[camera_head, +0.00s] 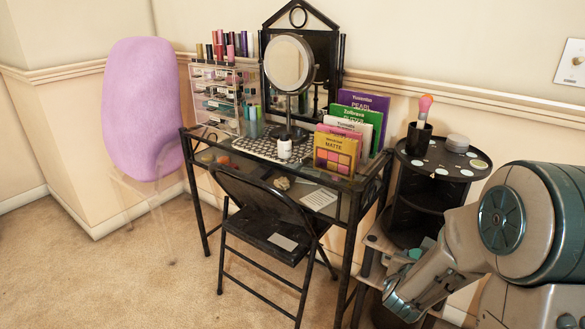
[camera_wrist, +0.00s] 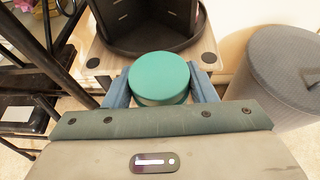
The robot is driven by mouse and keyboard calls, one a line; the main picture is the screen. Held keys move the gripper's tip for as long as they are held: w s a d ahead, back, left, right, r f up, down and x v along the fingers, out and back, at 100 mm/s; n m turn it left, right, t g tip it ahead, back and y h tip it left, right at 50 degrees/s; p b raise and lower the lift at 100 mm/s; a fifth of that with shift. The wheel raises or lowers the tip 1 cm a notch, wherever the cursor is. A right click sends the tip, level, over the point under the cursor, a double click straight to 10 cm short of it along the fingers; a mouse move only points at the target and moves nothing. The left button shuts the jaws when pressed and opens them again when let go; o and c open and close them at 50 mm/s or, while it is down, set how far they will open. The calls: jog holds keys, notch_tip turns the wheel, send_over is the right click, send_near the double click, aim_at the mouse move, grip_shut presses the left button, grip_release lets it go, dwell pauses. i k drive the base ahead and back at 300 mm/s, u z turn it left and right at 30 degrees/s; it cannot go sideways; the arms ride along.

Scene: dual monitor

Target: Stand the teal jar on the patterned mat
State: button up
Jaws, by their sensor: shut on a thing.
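The teal jar (camera_wrist: 160,78), with its round teal lid facing the wrist camera, is between the two blue fingers of my gripper (camera_wrist: 159,88), which is shut on it. In the head view the jar (camera_head: 416,254) shows as a small teal patch by the low wooden stand, right of the table. I cannot tell whether it touches the stand. The patterned mat (camera_head: 250,147) is black and white and lies on the glass vanity table, up and left of my gripper. A white bottle (camera_head: 285,148) and the round mirror's base (camera_head: 290,133) are at the mat's right part.
A black folding chair (camera_head: 272,225) stands before the table (camera_head: 350,184). Palette boxes (camera_head: 334,155) stand right of the mat, and a clear drawer organiser (camera_head: 213,92) behind it. A black tiered shelf (camera_head: 425,168) rises beside my arm. A grey cylinder (camera_wrist: 278,75) is right of my gripper.

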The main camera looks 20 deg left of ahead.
aim_at(260, 149)
jog(key=u, duration=0.5)
jog(key=k, duration=0.6)
jog(key=u, duration=1.05)
jog(key=i, duration=2.05)
jog(key=z, duration=0.15)
